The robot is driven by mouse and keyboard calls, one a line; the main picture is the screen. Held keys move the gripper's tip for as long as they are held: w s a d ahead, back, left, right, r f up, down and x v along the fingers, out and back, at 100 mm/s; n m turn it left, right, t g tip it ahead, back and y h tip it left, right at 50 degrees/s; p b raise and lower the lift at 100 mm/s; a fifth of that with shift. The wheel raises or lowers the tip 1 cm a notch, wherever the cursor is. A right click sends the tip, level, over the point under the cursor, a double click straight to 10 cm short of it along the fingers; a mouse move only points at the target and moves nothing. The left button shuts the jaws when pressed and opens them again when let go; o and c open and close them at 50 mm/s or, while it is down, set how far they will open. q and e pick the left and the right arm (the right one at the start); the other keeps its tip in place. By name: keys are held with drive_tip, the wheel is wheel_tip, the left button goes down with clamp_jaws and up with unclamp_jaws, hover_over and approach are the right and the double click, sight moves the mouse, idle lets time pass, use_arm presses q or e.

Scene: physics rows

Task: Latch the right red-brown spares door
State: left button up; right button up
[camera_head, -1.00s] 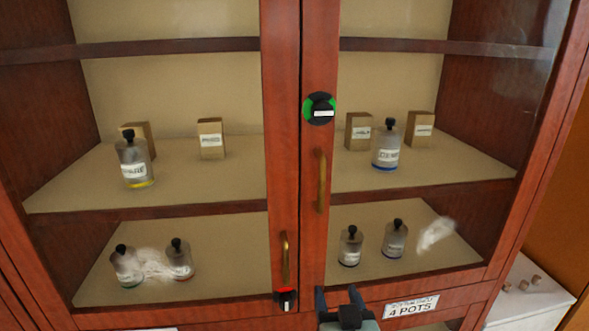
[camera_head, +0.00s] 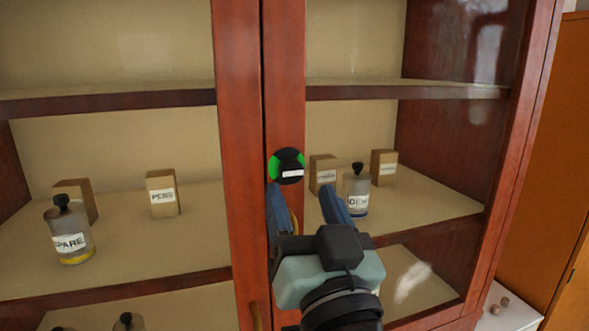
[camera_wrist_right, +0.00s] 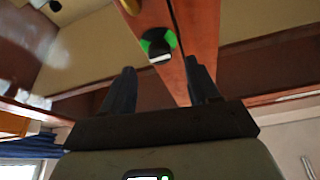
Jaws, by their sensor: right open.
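The right red-brown spares door (camera_head: 285,80) is a glazed wooden door that looks shut against the left door. On its inner stile is a round latch knob (camera_head: 287,166), black with green at the sides and a white-marked bar lying near level. The knob also shows in the right wrist view (camera_wrist_right: 158,45), just beyond the fingertips. My right gripper (camera_head: 302,190) is open and empty, its blue-grey fingers just below the knob and apart from it in the picture. The door's brass handle (camera_head: 293,222) is partly hidden behind the fingers. My left gripper is out of view.
The left door (camera_head: 238,150) stands beside it with a brass handle (camera_head: 256,317) low down. Behind the glass are bottles, such as a blue-based one (camera_head: 356,190), and small boxes (camera_head: 162,193). A white surface (camera_head: 508,315) lies at lower right.

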sight(294, 174)
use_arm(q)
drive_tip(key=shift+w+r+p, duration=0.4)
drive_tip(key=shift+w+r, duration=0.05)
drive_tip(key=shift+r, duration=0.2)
use_arm(e)
drive_tip(key=shift+x, duration=2.25)
drive_tip(key=shift+c, duration=0.2)
drive_tip(key=c, duration=1)
